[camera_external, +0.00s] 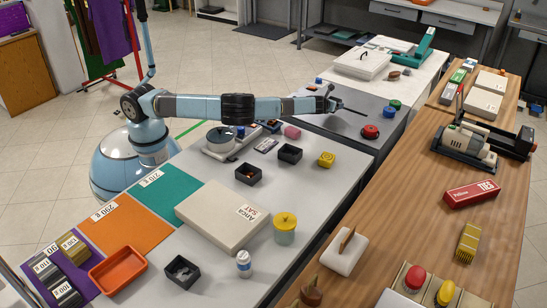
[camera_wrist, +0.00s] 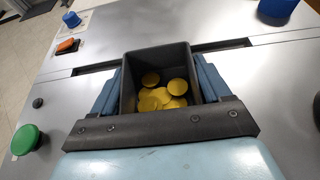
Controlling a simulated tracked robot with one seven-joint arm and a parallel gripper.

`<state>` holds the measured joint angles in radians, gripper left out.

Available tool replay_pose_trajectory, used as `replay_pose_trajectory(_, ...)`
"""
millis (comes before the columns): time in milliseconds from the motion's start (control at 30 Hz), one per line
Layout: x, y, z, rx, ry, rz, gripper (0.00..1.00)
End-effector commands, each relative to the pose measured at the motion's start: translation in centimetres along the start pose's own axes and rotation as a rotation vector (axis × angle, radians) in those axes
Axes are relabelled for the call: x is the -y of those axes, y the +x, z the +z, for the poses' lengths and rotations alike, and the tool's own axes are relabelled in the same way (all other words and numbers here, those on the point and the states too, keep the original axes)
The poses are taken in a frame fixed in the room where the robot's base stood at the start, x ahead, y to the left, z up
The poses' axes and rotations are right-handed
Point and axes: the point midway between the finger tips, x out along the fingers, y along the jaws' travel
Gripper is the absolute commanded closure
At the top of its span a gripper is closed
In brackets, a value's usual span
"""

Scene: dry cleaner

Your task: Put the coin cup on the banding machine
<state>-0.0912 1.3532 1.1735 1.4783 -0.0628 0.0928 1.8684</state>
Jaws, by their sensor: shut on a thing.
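The coin cup (camera_wrist: 183,57) is a dark square cup with several gold coins in it. My gripper (camera_wrist: 160,82) is shut on it, one blue-grey finger on each side, and the cup looks upright. The banding machine (camera_wrist: 262,75) is a grey metal bench with a dark slot; it lies under the cup in the wrist view. In the external view my gripper (camera_external: 343,105) is over the top of this machine (camera_external: 340,128). The cup is hard to make out there. I cannot tell whether it touches the machine.
The machine top carries a green button (camera_wrist: 25,140), an orange switch (camera_wrist: 67,45) and a red knob (camera_external: 370,131). The white counter (camera_external: 315,188) holds other dark cups (camera_external: 249,174) and a yellow-lidded jar (camera_external: 285,228). A wooden counter (camera_external: 400,190) stands at the right.

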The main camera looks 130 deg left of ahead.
Motion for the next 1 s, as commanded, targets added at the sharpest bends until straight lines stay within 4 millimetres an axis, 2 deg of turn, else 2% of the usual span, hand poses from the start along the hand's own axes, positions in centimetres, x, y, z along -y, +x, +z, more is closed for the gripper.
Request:
replay_pose_trajectory(167, 0.3, 0.7, -0.5, 0.0, 0.001, 0.001, 0.57)
replay_pose_trajectory(400, 0.4, 1.9, -3.1, 0.0, 0.003, 0.001, 0.57)
replay_pose_trajectory(767, 0.4, 2.0, -3.5, 0.0, 0.0, 0.001, 0.57)
replay_pose_trajectory(800, 0.4, 2.0, -3.5, 0.0, 0.0, 0.001, 0.22)
replay_pose_trajectory(1000, 0.5, 2.0, -3.5, 0.0, 0.0, 0.0, 0.03)
